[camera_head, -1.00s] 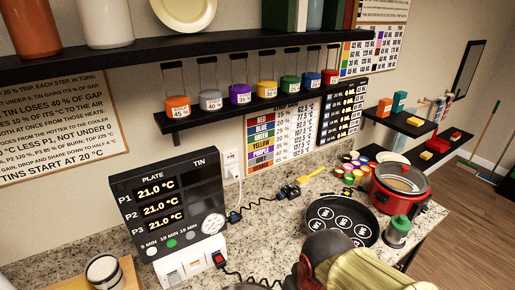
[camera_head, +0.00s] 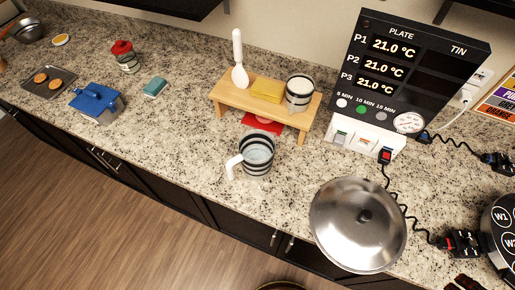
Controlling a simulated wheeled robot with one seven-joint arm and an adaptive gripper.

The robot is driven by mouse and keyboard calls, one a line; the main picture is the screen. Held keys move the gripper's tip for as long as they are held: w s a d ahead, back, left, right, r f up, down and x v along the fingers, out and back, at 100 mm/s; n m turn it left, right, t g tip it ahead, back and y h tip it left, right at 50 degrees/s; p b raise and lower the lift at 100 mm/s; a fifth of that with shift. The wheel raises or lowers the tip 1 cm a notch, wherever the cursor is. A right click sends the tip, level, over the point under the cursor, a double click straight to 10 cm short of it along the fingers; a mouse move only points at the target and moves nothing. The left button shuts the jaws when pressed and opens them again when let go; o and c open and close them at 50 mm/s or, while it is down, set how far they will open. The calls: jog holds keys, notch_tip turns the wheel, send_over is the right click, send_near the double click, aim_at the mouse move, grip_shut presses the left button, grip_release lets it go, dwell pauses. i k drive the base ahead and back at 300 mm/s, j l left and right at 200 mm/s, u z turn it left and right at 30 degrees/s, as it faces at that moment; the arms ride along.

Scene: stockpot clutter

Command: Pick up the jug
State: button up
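The jug (camera_head: 257,157), with black and pale stripes and a white handle at its lower left, stands upright on the granite counter near its front edge. Its open top faces up and looks pale inside. It stands apart from the wooden riser behind it. My gripper is not in view.
A wooden riser (camera_head: 228,95) behind the jug bears a white spoon (camera_head: 239,62), a yellow block (camera_head: 267,90) and a striped cup (camera_head: 300,93); a red item (camera_head: 262,123) lies below. A steel domed lid (camera_head: 357,225) and plate readout (camera_head: 420,65) are right. Counter left of the jug is clear.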

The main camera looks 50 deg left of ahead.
aim_at(256, 147)
jog(key=u, duration=0.5)
jog(key=k+j+u, duration=0.1)
jog(key=u, duration=0.4)
jog(key=j+u, duration=0.1)
jog(key=u, duration=0.4)
jog(key=k+j+u, duration=0.1)
jog(key=u, duration=0.4)
jog(key=z, duration=2.45)
jog(key=u, duration=2.45)
